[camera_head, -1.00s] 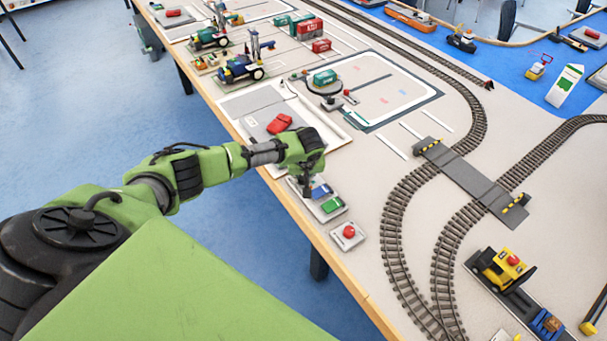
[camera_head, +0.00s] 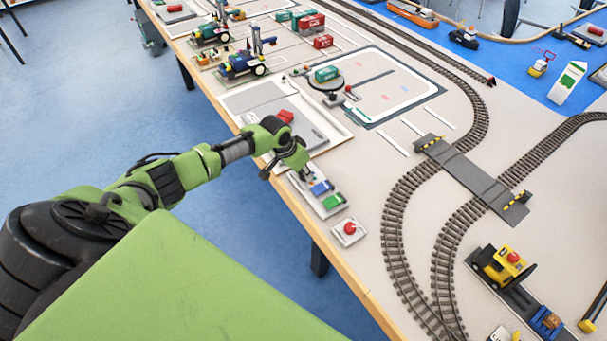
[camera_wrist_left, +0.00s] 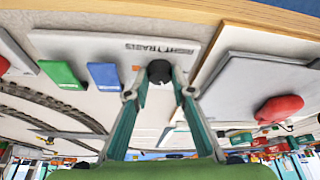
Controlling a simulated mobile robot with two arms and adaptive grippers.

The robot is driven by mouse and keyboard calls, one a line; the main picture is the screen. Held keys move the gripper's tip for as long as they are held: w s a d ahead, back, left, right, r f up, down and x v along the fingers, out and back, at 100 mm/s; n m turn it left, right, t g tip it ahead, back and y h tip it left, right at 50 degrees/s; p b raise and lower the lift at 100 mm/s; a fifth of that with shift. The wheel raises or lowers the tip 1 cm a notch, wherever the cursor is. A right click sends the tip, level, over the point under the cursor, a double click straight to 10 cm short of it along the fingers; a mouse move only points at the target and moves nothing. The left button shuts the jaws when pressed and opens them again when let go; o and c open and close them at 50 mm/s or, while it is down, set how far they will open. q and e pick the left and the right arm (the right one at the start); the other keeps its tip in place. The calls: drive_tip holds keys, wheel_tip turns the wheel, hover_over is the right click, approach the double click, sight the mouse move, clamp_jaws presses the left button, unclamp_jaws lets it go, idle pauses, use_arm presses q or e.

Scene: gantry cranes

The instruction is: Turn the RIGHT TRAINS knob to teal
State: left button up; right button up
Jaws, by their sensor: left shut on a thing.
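The RIGHT TRAINS panel is a pale strip near the table's front edge (camera_head: 318,197), with its lettering readable in the left wrist view (camera_wrist_left: 70,45). A dark round knob (camera_wrist_left: 159,72) sits near one end of it. My left gripper (camera_wrist_left: 160,82) is shut on this knob, one fingertip on each side. In the head view the gripper (camera_head: 304,174) covers the knob. A small orange-red mark shows beside the knob; its pointer direction and any teal mark cannot be made out. A blue block (camera_head: 320,187) and a green block (camera_head: 333,201) are on the same panel. My right gripper is out of view.
A small box with a red button (camera_head: 349,229) stands just right of the panel. A grey plate with a red piece (camera_head: 285,115) lies behind the gripper to the left. Railway tracks (camera_head: 398,230) run to the right.

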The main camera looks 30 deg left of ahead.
use_arm(q)
drive_tip(key=m+h+b, duration=0.1)
drive_tip(key=m+b, duration=0.2)
drive_tip(key=b, duration=0.1)
drive_tip(key=m+g+h+b, duration=0.1)
drive_tip(key=m+b, duration=0.3)
drive_tip(key=m+g+h+b, duration=0.1)
drive_tip(key=m+b, duration=0.2)
drive_tip(key=b, duration=0.1)
drive_tip(key=shift+w+a+f+m, duration=0.2)
drive_tip(key=shift+f+m, duration=0.05)
drive_tip(key=shift+m, duration=0.05)
drive_tip(key=shift+r+m+g+b, duration=0.15)
drive_tip(key=shift+m+g+b, duration=0.45)
drive_tip(key=shift+m+b, duration=0.5)
drive_tip(key=o, duration=1.1)
